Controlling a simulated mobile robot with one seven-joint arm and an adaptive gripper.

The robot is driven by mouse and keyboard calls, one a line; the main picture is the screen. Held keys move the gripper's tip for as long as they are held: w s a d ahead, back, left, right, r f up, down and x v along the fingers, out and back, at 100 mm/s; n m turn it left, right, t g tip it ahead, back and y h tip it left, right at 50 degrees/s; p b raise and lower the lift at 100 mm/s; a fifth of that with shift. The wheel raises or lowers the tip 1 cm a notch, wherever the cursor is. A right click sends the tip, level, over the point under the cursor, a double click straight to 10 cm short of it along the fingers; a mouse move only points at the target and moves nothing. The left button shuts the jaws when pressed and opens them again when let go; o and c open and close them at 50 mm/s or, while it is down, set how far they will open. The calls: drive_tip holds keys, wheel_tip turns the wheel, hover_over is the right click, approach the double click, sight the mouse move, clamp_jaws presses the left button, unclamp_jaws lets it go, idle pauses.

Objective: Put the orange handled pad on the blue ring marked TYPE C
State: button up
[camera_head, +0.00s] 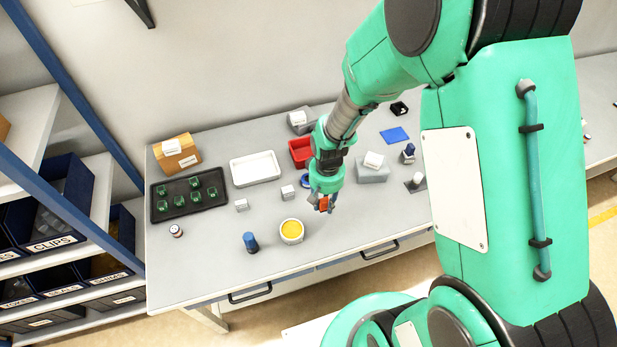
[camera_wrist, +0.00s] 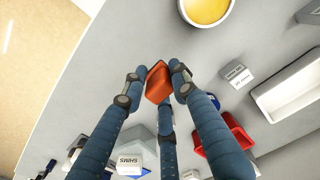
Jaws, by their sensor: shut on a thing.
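My gripper (camera_head: 325,204) is shut on the orange pad (camera_head: 323,203), above the front part of the table. In the wrist view the orange pad (camera_wrist: 158,82) sits between the fingertips, tilted, and its handle cannot be made out. A blue ring (camera_head: 306,181) lies on the table behind and left of my gripper, partly hidden by it. A small white label block (camera_head: 288,192) stands beside the ring; its lettering is too small to read in the head view. The pad is apart from the ring.
A white round dish with yellow inside (camera_head: 292,231) and a blue-topped object (camera_head: 250,242) stand at the front. A red bin (camera_head: 300,152), a white tray (camera_head: 255,169) and a black tray with green pieces (camera_head: 161,211) stand farther back. The front left is mostly clear.

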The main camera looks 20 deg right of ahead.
drive_tip(key=shift+w+a, duration=0.1)
drive_tip(key=shift+w, duration=0.25)
drive_tip(key=shift+w, duration=0.1)
drive_tip(key=w, duration=0.5)
drive_tip(key=w+f, duration=0.1)
drive_tip(key=w, duration=0.4)
drive_tip(key=w+b, duration=0.1)
drive_tip(key=w, duration=0.4)
drive_tip(key=shift+w+d+f, duration=0.2)
drive_tip(key=shift+w+d, duration=0.05)
drive_tip(key=shift+w, duration=0.15)
drive_tip(key=shift+f, duration=1.7)
drive_tip(key=shift+f, duration=0.2)
drive_tip(key=o, duration=1.1)
